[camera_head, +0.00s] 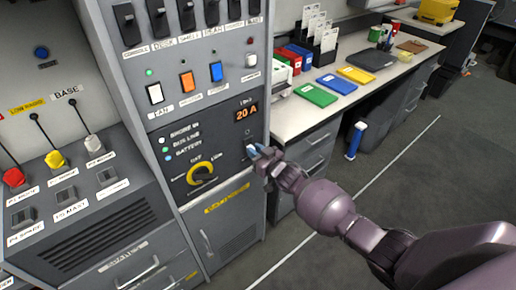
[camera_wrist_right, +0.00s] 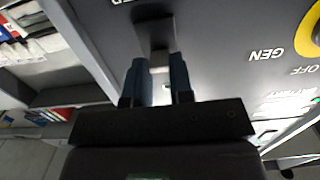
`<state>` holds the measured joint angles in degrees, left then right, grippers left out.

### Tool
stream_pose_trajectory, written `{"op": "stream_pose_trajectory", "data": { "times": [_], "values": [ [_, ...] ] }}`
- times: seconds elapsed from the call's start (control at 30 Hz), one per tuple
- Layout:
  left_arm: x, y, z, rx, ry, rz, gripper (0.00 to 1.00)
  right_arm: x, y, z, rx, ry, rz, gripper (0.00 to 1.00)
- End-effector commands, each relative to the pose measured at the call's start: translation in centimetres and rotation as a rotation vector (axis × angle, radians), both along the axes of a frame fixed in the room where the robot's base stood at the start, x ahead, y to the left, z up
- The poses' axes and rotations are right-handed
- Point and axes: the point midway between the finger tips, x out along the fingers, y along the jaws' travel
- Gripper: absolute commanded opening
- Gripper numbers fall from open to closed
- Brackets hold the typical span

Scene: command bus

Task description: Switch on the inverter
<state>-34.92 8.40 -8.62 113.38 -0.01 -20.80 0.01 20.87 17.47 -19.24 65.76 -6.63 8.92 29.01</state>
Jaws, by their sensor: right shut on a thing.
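My right gripper (camera_head: 252,151) is at the right side of the lower power panel (camera_head: 225,150), under the orange 20 A display (camera_head: 246,110). In the right wrist view its two dark blue fingers (camera_wrist_right: 160,78) are closed around a small grey switch lever (camera_wrist_right: 158,60) that stands out from a dark plate (camera_wrist_right: 153,32). The gripper hides most of this switch in the head view, and I cannot tell its position. Its label is cut off in the wrist view, so I cannot read it as the inverter's. My left gripper is not in view.
A yellow rotary knob (camera_head: 201,173) is left of the gripper, with status lamps above it. White, orange (camera_head: 186,82) and blue rocker switches are above the panel. A desk (camera_head: 290,118) with coloured folders stands to the right.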

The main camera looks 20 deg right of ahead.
Motion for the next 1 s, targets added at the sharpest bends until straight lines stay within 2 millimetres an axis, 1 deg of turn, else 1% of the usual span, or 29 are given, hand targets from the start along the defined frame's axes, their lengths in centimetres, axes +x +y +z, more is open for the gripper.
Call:
{"op": "stream_pose_trajectory", "data": {
  "times": [0.03, 0.2, 0.3, 0.43, 0.53, 0.83, 1.0],
  "values": [
    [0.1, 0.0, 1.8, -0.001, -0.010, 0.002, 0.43, 0.1, -0.1, 1.2, -0.016, 0.028, -0.001, 0.00],
    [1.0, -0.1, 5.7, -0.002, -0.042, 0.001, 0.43, 0.1, -0.1, 1.5, -0.057, 0.142, -0.001, 0.00],
    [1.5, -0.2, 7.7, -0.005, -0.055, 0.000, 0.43, 0.2, -0.1, 1.7, -0.080, 0.207, 0.000, 0.00],
    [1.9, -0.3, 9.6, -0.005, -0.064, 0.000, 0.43, 0.3, 0.0, 1.8, -0.108, 0.286, -0.001, 0.00],
    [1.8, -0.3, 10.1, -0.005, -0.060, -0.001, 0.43, 0.4, 0.0, 1.9, -0.129, 0.339, 0.000, 0.00],
    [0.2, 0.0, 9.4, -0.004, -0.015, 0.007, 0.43, 0.6, 0.1, 2.1, -0.169, 0.456, -0.001, 0.00],
    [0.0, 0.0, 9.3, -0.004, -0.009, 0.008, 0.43, 0.7, 0.1, 2.2, -0.179, 0.489, -0.001, 0.00]
  ]
}}
